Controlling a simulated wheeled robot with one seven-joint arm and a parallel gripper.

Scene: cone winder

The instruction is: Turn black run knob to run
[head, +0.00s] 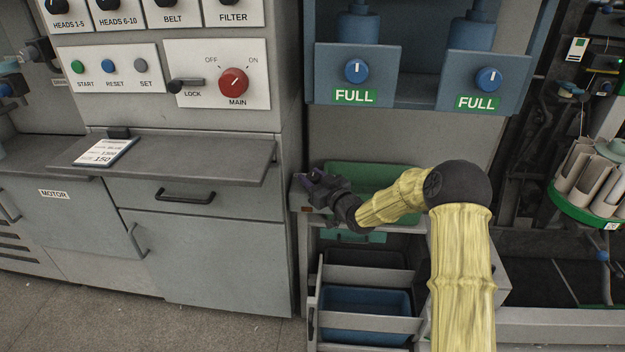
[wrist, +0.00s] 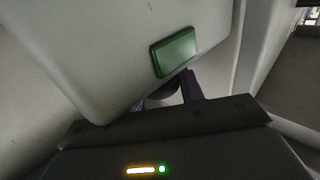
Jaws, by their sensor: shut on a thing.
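My gripper (head: 310,181) reaches left in the head view to the right side of the grey cabinet, beside the green bin. In the wrist view its purple fingers (wrist: 168,92) are closed around a dark rounded piece, the black run knob (wrist: 165,92). Only a small part of the knob shows between the fingers. A green rectangular plate (wrist: 174,52) sits just above it on a pale grey panel. No writing is readable on the plate, and the knob's pointer is hidden. In the head view the knob is hidden behind my gripper.
The grey cabinet (head: 222,245) with its shelf ledge (head: 200,158) stands left of my gripper. The green bin (head: 360,175) and blue bin (head: 365,300) sit in a rack. Two blue knobs marked FULL (head: 356,71) are above. A red MAIN switch (head: 233,83) is upper left.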

